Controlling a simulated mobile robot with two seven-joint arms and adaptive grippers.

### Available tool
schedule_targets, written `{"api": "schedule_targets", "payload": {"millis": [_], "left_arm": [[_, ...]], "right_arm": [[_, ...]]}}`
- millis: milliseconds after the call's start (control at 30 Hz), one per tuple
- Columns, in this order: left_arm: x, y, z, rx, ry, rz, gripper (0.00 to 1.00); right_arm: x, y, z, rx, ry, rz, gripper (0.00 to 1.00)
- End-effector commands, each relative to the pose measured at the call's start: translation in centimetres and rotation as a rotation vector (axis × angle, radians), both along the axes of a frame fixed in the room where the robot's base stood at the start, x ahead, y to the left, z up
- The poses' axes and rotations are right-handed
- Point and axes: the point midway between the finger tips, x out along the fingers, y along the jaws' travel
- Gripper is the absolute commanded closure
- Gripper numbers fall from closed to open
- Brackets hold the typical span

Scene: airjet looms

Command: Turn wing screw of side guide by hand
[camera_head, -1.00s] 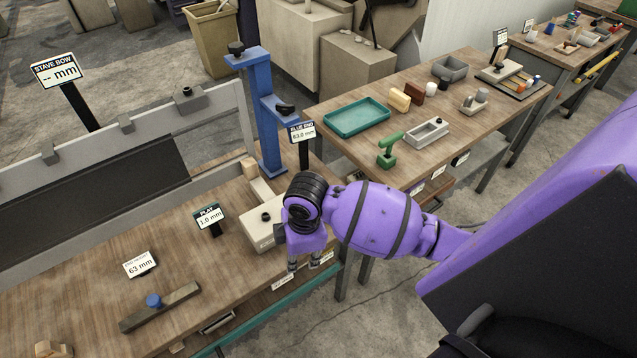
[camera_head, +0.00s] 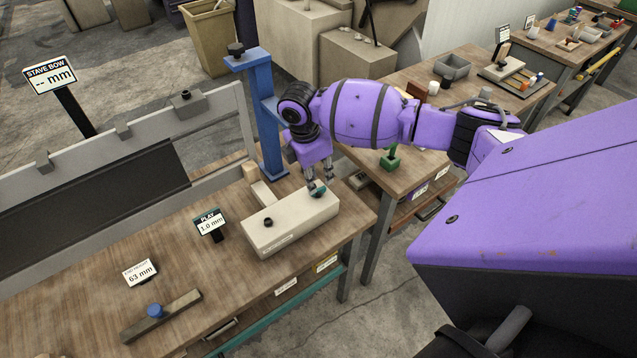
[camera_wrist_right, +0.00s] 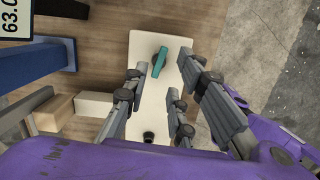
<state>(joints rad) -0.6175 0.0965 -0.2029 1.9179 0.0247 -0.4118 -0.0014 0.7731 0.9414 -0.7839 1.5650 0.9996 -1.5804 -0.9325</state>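The side guide (camera_head: 285,225) is a long cream block at the right end of the near workbench. A small teal wing screw (camera_head: 317,188) stands on its far right part, and a black knob (camera_head: 268,222) on its near left part. My right gripper (camera_head: 316,178) points down just over the wing screw. In the right wrist view its fingers (camera_wrist_right: 165,78) are spread with nothing between their pads. The teal wing screw (camera_wrist_right: 160,62) shows between and just beyond the fingertips; I cannot tell whether they touch it. My left gripper is not in view.
A blue post (camera_head: 266,115) stands just behind the side guide. Small signs (camera_head: 209,225) and a dark bar with a blue knob (camera_head: 160,315) are to the left. A second bench (camera_head: 440,125) is at the right.

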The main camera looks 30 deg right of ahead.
Motion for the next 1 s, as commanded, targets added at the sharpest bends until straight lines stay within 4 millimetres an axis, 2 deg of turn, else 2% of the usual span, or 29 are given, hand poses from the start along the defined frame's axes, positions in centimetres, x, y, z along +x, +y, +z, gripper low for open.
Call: {"api": "schedule_targets", "payload": {"millis": [200,300,800,1000], "left_arm": [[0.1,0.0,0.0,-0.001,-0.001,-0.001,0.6],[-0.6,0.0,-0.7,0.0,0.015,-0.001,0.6],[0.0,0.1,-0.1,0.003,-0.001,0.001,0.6],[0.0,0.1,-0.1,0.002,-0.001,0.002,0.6]], "right_arm": [[0.0,-0.3,-2.7,0.0,0.001,0.001,0.76],[-0.2,-0.5,-4.3,0.0,0.006,0.001,0.76],[-0.2,-0.5,-4.1,0.001,-0.001,0.001,0.76],[-0.2,-0.5,-4.1,0.001,-0.001,0.001,1.0]]}}
